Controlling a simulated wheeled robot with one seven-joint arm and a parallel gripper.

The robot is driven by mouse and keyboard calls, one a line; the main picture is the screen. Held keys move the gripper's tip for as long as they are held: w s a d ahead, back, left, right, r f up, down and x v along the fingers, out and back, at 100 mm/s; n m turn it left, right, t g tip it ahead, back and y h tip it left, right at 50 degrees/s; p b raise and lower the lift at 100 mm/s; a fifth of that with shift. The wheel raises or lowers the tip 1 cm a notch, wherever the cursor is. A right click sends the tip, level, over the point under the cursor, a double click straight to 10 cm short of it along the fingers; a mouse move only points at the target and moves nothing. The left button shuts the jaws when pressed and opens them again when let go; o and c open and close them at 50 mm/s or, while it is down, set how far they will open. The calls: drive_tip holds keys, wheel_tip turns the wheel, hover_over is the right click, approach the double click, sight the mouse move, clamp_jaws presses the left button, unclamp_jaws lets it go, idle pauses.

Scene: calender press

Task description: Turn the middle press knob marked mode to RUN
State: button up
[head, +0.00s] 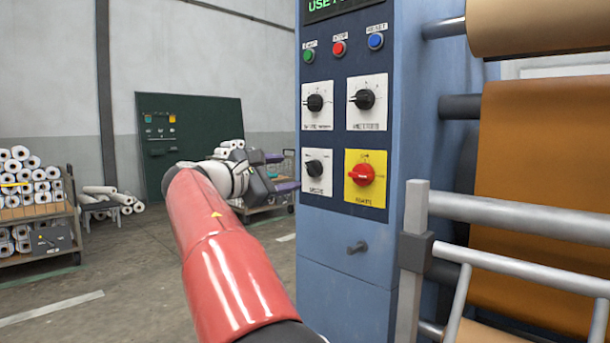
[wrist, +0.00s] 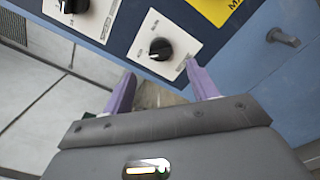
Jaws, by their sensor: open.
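The press panel (head: 340,45) carries three black knobs on white plates and a red knob (head: 362,175) on a yellow plate. The lower-left black knob (head: 315,168) also shows in the wrist view (wrist: 160,48), just beyond my fingertips. The upper-left knob (head: 315,102) and upper-right knob (head: 364,99) sit above. The labels are too small to read surely, so I cannot tell which is marked mode or where RUN lies. My gripper (head: 287,172) is open and empty left of the lower-left knob. Its purple fingers (wrist: 160,72) spread either side of that knob's line, apparently not touching it.
Green, red and blue buttons (head: 338,48) sit above the knobs. A peg (head: 357,247) sticks out below the panel. A grey rail (head: 520,215) and rollers stand at right. A cart of rolls (head: 40,240) is at far left; the floor between is open.

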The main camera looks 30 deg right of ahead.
sight(309, 170)
drive_tip(key=x, duration=0.7)
drive_tip(key=shift+d+f, duration=0.1)
drive_tip(key=shift+c, duration=0.5)
drive_tip(key=c, duration=0.9)
